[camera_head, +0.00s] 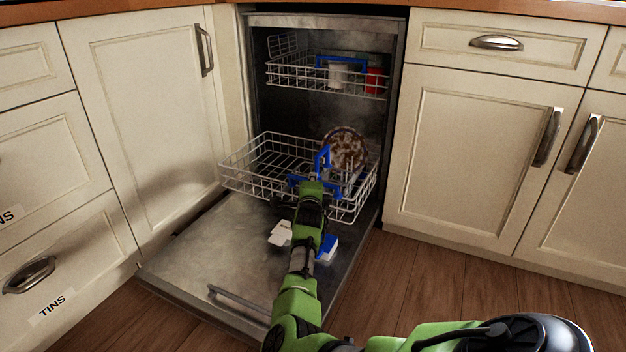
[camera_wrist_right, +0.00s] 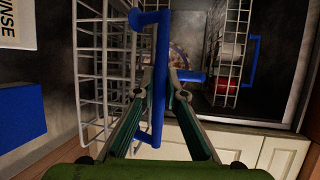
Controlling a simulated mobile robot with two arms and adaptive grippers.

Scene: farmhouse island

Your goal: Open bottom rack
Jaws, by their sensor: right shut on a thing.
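The bottom rack (camera_head: 262,158) is a white wire basket. It sits partly out of the dishwasher, above the lowered door (camera_head: 200,250). A blue handle (camera_head: 322,160) is on its front; it also shows as a blue bar in the right wrist view (camera_wrist_right: 157,100). My right gripper (camera_head: 311,184) is at the rack's front, shut on the blue handle, with a finger on each side in the right wrist view (camera_wrist_right: 163,82). A brown patterned plate (camera_head: 345,146) stands in the rack. The gripper and arm hide part of the rack's front. My left gripper is not in view.
The upper rack (camera_head: 290,78) holds a white item (camera_head: 338,76) and a red item (camera_head: 374,80) inside the dishwasher. A white and blue object (camera_head: 329,246) shows on the lowered door beside my arm. Cabinets (camera_head: 480,155) flank both sides. Wood floor (camera_head: 420,285) is clear at right.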

